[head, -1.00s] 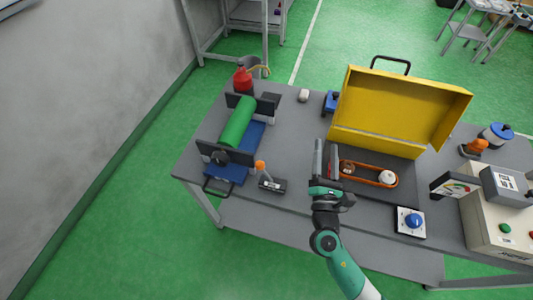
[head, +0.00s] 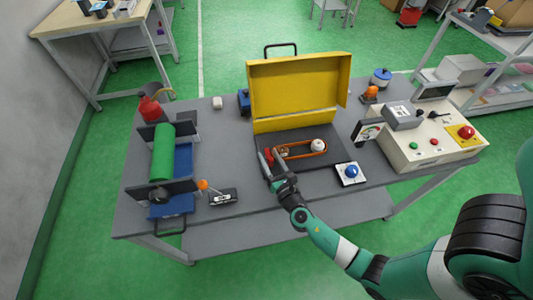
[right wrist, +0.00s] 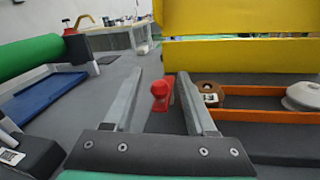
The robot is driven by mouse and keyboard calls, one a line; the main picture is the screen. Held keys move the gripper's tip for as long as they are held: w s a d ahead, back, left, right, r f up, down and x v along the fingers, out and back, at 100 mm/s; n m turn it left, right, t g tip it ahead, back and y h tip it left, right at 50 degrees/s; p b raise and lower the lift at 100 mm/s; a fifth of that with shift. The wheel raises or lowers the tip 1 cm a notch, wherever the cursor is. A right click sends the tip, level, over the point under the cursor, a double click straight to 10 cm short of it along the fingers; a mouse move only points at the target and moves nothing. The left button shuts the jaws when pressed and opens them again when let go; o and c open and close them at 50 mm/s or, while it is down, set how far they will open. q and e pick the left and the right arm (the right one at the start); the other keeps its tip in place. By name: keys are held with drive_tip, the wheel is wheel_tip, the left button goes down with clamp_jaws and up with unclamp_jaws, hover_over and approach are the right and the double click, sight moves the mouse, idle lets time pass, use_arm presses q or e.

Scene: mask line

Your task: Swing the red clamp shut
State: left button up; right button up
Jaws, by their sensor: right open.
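The red clamp shows as a red knob (right wrist: 160,88) with a red piece behind it in the right wrist view. In the head view it is a small red shape (head: 269,156) at the left end of the orange belt loop. My right gripper (right wrist: 161,80) is open, with one finger on each side of the red knob in the picture. I cannot tell whether either finger touches it. In the head view my right gripper (head: 267,163) reaches in from the front and partly hides the clamp. My left gripper is not in view.
An open yellow-lidded case (head: 293,90) stands behind the orange belt loop (head: 303,155). A blue-knob plate (head: 350,173) lies to the right. A green roller (head: 163,155) on a blue base and an orange-tipped lever (head: 203,185) stand left. Bare grey table (head: 222,150) lies between.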

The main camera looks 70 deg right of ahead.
drive_tip(key=shift+x, duration=1.1)
clamp_jaws()
